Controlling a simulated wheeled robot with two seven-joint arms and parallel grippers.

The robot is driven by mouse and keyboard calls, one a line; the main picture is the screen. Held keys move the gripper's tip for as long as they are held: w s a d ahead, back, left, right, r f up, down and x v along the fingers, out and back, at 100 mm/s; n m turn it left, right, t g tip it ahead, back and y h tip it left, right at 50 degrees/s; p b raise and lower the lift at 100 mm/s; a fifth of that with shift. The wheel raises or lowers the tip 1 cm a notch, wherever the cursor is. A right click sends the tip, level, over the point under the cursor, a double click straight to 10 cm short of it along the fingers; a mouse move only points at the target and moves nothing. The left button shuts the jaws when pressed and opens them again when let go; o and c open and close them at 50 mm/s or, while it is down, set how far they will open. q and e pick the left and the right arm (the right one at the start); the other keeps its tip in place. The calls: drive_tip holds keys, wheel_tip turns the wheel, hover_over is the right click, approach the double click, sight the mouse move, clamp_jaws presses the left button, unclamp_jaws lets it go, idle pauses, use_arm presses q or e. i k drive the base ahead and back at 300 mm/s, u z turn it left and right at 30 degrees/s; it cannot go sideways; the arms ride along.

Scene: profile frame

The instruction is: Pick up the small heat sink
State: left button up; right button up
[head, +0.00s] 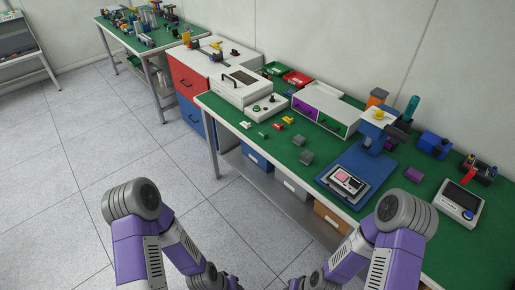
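Two small grey blocks lie on the green tabletop. One grey block (299,140) is farther back, and a slightly larger, darker grey block (306,157) is nearer the blue fixture. Either could be the small heat sink; fins are too small to make out. My two purple and grey arms reach down to the bottom edge of the head view, below and in front of the table. Neither gripper's fingers can be made out there, and nothing of mine touches the blocks.
Small coloured parts lie left of the blocks. Bins sit beneath the tabletop. Floor to the left is clear.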

sight(298, 140)
drive_tip(key=u, duration=0.95)
drive_tip(key=i, duration=1.3)
drive_tip(key=z, duration=0.25)
